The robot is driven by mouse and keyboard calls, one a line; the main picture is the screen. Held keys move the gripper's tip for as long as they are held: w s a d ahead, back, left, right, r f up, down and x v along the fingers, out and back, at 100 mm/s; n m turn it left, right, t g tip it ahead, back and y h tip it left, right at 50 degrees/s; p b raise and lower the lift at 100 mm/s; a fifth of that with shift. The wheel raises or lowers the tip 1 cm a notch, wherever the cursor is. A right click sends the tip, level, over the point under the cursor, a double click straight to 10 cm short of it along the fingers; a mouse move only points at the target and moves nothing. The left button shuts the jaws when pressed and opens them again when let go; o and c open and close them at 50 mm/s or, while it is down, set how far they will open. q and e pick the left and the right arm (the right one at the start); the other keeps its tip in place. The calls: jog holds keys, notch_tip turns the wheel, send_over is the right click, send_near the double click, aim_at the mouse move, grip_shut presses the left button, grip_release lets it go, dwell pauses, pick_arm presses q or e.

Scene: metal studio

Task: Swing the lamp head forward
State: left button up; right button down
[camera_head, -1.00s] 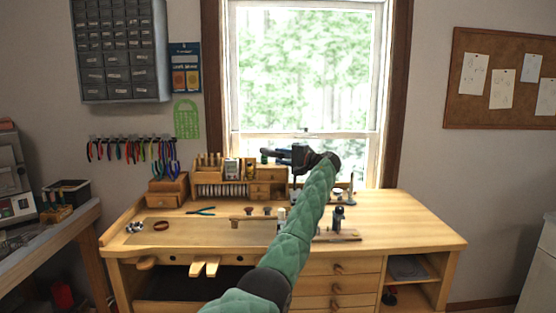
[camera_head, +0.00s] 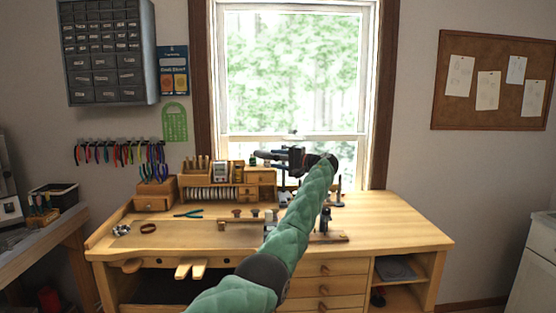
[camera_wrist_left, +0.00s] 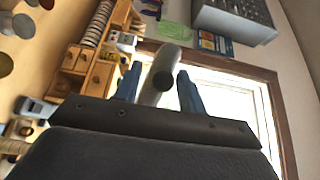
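A pale lamp head (camera_head: 293,136) appears as a small light shape in front of the window, just above my gripper; its arm is mostly hidden behind my gripper and arm. My left gripper (camera_head: 270,155) is above the back of the workbench, fingers pointing left. In the left wrist view the blue fingers of my left gripper (camera_wrist_left: 160,88) are apart. A grey tube with a dark round end (camera_wrist_left: 163,80), seemingly part of the lamp, shows between them. I cannot tell whether the fingers touch it. My right gripper is in neither view.
The wooden workbench (camera_head: 390,225) carries a small organizer (camera_head: 227,188), pliers (camera_head: 188,213) and a clamp-like tool (camera_head: 325,222). A window (camera_head: 290,70) is behind it. A drawer cabinet (camera_head: 105,50) hangs at the left. The bench's right side is clear.

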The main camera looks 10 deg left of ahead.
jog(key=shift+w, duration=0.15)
pick_arm(q)
jog(key=b+v, duration=0.2)
jog(key=v, duration=0.5)
jog(key=shift+d, duration=0.35)
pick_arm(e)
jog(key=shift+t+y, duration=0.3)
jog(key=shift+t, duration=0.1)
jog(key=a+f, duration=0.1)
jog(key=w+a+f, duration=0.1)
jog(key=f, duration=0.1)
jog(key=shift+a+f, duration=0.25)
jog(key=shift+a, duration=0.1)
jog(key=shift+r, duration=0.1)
pick_arm(q)
jog(key=shift+f, duration=0.15)
